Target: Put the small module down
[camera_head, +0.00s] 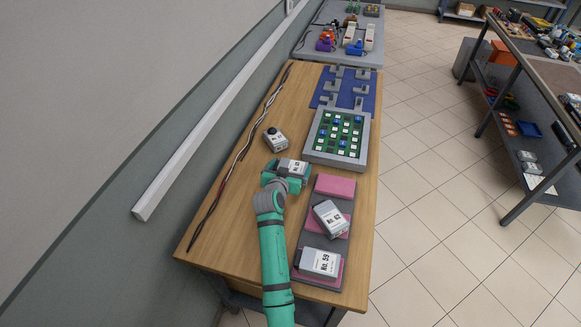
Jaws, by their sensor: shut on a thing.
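My gripper (283,175) is at the middle of the wooden table, shut on a small grey module (297,166) with a white label on top. The fingers and wrist hide part of this module. I cannot tell whether it touches the table. A grey rack (309,239) with pink pads lies to the right of my arm. Its far pink pad (335,187) is bare. A module labelled No. 62 (331,219) lies askew on the middle pad, and a module labelled No. 59 (319,263) lies on the near pad.
Another grey module (275,139) with a dark round part stands beyond my gripper to the left. A grey tray (308,153) of green boards lies beyond the rack, before a blue panel (358,90) with grey brackets. Cables (241,153) run along the wall side of the wooden table (222,233).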

